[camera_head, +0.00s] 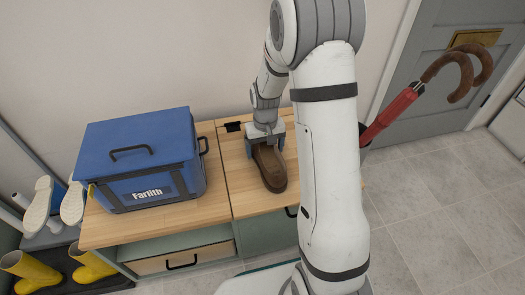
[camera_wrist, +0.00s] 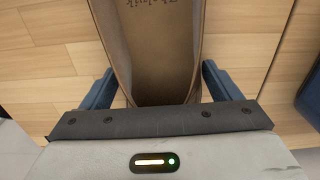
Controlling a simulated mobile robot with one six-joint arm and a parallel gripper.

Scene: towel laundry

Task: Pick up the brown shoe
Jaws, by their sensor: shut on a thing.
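The brown shoe (camera_head: 270,168) is on the wooden top of the cabinet (camera_head: 212,206), to the right of the blue box, with its toe toward the front. My gripper (camera_head: 266,148) is over its back end, pointing down, with the blue fingers at either side of it. The wrist view shows the shoe (camera_wrist: 152,62) from above, its open inside facing up, between the two blue fingers of my gripper (camera_wrist: 158,90). My gripper is shut on the shoe. I cannot tell whether the sole touches the wood.
A blue box (camera_head: 140,160) labelled Farlith stands on the left of the cabinet top. Red umbrellas with brown curved handles (camera_head: 400,108) stand to the right. White shoes (camera_head: 55,200) and yellow boots (camera_head: 45,265) are at the far left. A grey door (camera_head: 440,65) is behind.

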